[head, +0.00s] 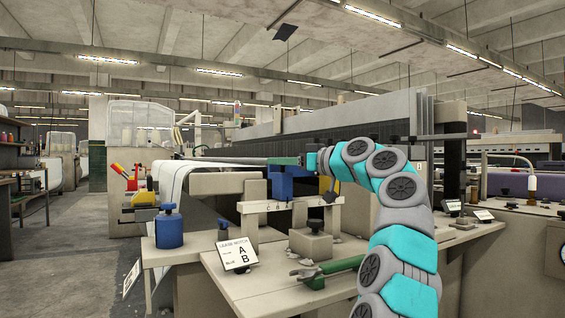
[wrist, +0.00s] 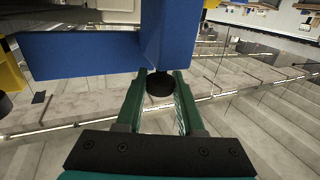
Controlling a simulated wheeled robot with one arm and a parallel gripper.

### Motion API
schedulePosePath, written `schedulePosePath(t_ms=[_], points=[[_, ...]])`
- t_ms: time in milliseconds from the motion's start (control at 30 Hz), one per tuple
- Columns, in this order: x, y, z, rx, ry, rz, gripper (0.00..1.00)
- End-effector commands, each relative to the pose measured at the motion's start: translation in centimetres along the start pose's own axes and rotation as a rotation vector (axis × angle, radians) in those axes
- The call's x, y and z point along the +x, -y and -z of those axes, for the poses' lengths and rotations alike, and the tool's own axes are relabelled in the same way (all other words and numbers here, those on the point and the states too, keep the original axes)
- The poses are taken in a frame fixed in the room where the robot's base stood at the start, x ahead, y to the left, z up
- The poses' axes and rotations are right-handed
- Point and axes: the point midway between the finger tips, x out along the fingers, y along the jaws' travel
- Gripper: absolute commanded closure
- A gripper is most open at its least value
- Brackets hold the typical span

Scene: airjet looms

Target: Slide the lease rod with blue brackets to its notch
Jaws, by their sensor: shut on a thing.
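The blue bracket (wrist: 90,50) of the lease rod fills the upper left of the wrist view; it also shows in the head view (head: 290,184) behind the pale notched rail (head: 275,206). My gripper (wrist: 160,88) has its green fingers on either side of a dark round knob (wrist: 160,84) at the blue bracket's edge. In the head view my gripper (head: 283,161) reaches left above the blue bracket. The rod itself is mostly hidden. I cannot tell which notch the rod is near.
Yellow parts (head: 325,184) stand just right of the blue bracket. The aisle floor at left is clear.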

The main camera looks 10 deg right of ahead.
Motion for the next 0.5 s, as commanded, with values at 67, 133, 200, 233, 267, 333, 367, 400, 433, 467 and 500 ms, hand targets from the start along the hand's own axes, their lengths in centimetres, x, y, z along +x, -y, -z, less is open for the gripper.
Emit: schedulePosePath(t_ms=[67,133,200,233,267,333,367,400,433,467,500], points=[[0.0,0.0,0.1,0.0,-0.001,-0.001,1.0],[0.0,0.0,0.1,0.0,-0.001,-0.001,1.0],[0.0,0.0,0.1,0.0,-0.001,-0.001,1.0],[0.0,0.0,0.1,0.0,-0.001,-0.001,1.0],[0.0,0.0,0.0,0.0,-0.001,-0.001,1.0],[0.1,0.3,-0.1,0.0,-0.002,0.0,1.0],[0.2,0.6,-0.1,-0.001,-0.002,0.001,1.0],[0.3,1.0,-0.2,-0.001,-0.003,0.002,1.0],[0.5,1.3,-0.2,-0.001,-0.003,0.002,1.0],[0.6,1.7,-0.2,-0.002,-0.003,0.002,1.0],[0.8,2.1,-0.2,-0.002,-0.003,0.002,1.0]])
